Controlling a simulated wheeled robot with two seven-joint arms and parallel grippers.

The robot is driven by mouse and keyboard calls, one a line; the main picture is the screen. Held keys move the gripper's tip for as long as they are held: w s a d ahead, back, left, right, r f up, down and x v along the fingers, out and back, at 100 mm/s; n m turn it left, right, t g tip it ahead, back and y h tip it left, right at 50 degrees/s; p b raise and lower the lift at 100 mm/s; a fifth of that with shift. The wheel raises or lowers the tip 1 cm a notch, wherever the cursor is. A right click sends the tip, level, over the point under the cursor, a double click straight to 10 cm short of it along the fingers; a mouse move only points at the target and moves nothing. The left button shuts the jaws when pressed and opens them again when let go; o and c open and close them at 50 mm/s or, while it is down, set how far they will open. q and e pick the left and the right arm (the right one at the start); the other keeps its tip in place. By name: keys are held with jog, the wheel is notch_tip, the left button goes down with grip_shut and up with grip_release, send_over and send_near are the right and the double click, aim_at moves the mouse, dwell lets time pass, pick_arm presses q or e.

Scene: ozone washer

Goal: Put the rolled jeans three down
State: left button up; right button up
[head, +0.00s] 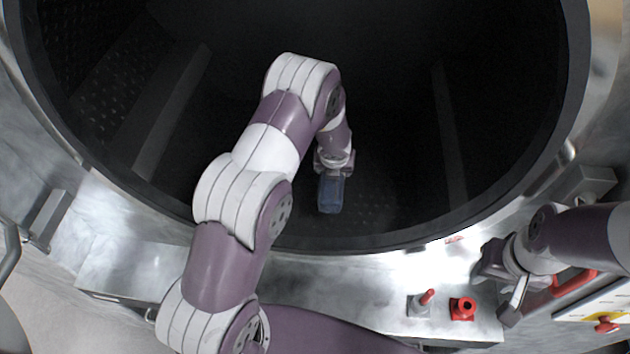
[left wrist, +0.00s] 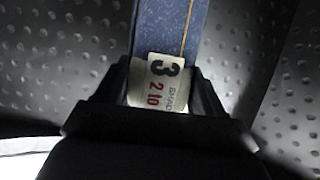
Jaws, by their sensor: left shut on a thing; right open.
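The rolled jeans three (head: 331,196) are a dark blue roll inside the dark drum, low in its opening. My left arm reaches into the drum, and my left gripper (head: 333,174) is shut on the jeans. I cannot tell whether the jeans touch the drum floor. My right gripper (head: 503,283) is open and empty at the lower right, outside the drum.
The drum (head: 110,90) has dark dimpled walls and raised ribs (head: 172,110). Its round rim (head: 340,243) runs below the jeans. A metal ledge with a red-tipped switch (head: 424,299) and a red knob (head: 462,308) lies in front.

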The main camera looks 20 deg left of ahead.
pick_arm(q)
jog(key=a, duration=0.1)
jog(key=s+a+f, duration=0.1)
jog(key=s+a+f+b, duration=0.1)
jog(key=a, duration=0.1)
jog(key=shift+f, duration=0.15)
jog(key=x, duration=0.5)
jog(key=shift+s+a+f+b, duration=0.15)
jog(key=shift+s+a+b, duration=0.05)
jog(key=shift+s+b, duration=0.2)
jog(key=shift+s, duration=0.3)
jog(key=shift+w+f, duration=0.1)
jog(key=o, duration=1.3)
jog(key=shift+w, duration=0.1)
pick_arm(e)
notch_tip(320, 180, down, 3)
jog(key=shift+f, duration=0.2)
